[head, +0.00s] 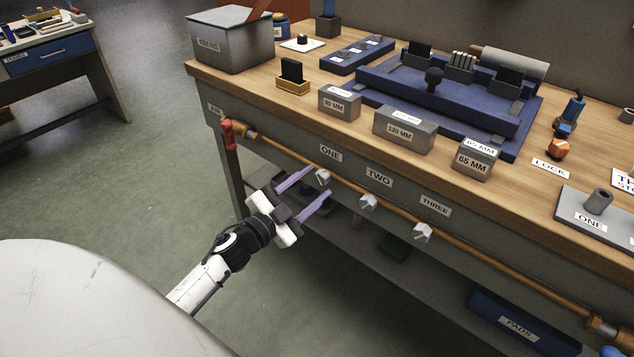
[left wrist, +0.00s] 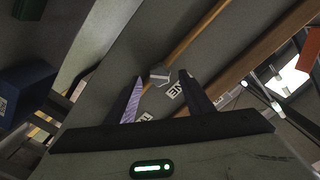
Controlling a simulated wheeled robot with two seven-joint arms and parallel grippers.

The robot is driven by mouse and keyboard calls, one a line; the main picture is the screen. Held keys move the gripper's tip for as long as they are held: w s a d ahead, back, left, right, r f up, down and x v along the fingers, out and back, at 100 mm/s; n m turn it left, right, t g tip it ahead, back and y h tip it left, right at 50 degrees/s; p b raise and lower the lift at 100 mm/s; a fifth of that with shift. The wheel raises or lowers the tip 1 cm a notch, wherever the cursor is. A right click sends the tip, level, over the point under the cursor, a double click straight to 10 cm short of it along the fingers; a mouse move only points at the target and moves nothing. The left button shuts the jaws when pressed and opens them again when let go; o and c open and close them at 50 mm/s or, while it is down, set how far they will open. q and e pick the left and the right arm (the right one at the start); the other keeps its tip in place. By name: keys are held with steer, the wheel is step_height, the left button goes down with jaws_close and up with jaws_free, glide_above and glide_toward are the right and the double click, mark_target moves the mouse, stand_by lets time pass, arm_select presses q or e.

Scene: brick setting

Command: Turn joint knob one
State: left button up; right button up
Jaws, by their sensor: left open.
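Knob one (head: 322,177) is a small light-grey faceted knob on the copper pipe along the bench front, below the label ONE (head: 331,155). My left gripper (head: 310,188) is open, with its two purple-tinted fingers pointing at the bench front. The fingertips are close to knob one, one on each side of it in the picture; I cannot tell whether they touch. In the left wrist view the knob (left wrist: 159,76) shows between and just beyond the open fingers (left wrist: 166,88). My right gripper is not in view.
Two like knobs, two (head: 368,202) and three (head: 422,232), sit farther right along the pipe (head: 480,262). A red valve handle (head: 229,137) hangs at the pipe's left end. The bench top (head: 290,115) holds labelled grey blocks and a blue fixture. Open floor lies left.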

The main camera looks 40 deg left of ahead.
arm_select(q)
steer(key=shift+w, duration=0.85)
steer(key=shift+w+d, duration=0.1)
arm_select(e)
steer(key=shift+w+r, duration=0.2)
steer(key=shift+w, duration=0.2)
arm_select(q)
steer(key=c, duration=1.1)
steer(key=shift+o, duration=0.2)
steer(key=shift+m, duration=0.3)
steer(key=m+b, duration=0.1)
steer(key=m, duration=0.2)
steer(key=shift+f+m, duration=0.1)
steer(key=shift+m, duration=0.3)
steer(key=m+b, duration=0.1)
steer(key=m, duration=0.3)
steer(key=shift+m+b, duration=0.4)
steer(key=shift+m, duration=1.3)
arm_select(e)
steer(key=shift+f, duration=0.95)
arm_select(q)
steer(key=shift+m, duration=0.3)
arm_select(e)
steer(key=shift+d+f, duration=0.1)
